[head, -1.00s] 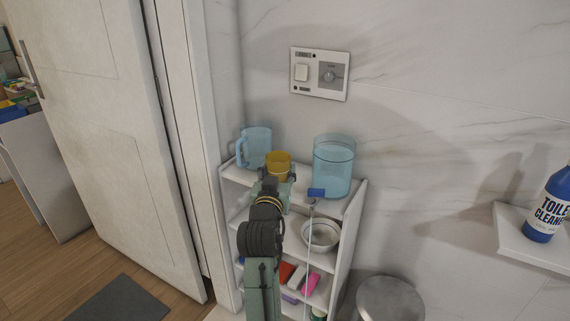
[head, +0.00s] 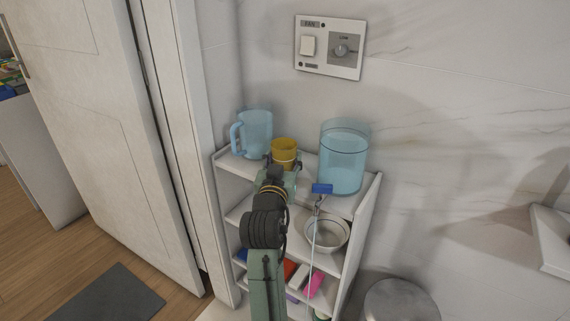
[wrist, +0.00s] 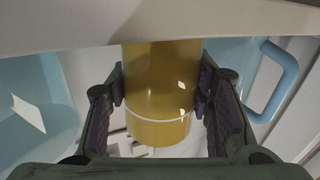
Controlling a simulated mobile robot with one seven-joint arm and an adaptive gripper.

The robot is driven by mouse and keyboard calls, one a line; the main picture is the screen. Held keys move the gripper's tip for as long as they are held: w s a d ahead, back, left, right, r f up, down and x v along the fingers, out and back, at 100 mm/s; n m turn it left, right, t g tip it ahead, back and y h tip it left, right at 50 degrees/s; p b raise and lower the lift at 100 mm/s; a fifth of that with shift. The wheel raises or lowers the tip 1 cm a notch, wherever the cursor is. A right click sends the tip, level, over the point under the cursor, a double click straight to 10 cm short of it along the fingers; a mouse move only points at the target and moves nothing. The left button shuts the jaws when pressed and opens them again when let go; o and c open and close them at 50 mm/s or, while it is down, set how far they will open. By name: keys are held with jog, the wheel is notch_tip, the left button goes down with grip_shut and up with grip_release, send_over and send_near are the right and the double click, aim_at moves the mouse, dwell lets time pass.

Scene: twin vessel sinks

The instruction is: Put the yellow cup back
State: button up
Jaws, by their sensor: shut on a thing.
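The yellow cup (head: 284,150) is at the top shelf of a small white rack, between a blue pitcher and a blue container. In the wrist view the yellow cup (wrist: 158,95) sits between the two dark finger pads of my gripper (wrist: 160,105), which is shut on it. In the head view my gripper (head: 282,165) reaches the cup from the front, and my arm hides part of the shelf below. I cannot tell whether the cup's base touches the shelf.
The blue pitcher (head: 256,134) stands close on the left and the blue container (head: 343,160) on the right. A blue-headed brush (head: 322,188) and a white bowl (head: 326,233) are at the rack (head: 368,205). A door (head: 105,140) is at the left, and a round bin (head: 399,299) at the lower right.

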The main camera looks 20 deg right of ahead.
jog(key=shift+f, duration=0.25)
jog(key=o, duration=1.1)
jog(key=shift+r, duration=0.1)
jog(key=shift+r, duration=0.3)
jog(key=p+v, duration=0.5)
jog(key=v, duration=0.7)
jog(key=shift+p, duration=0.35)
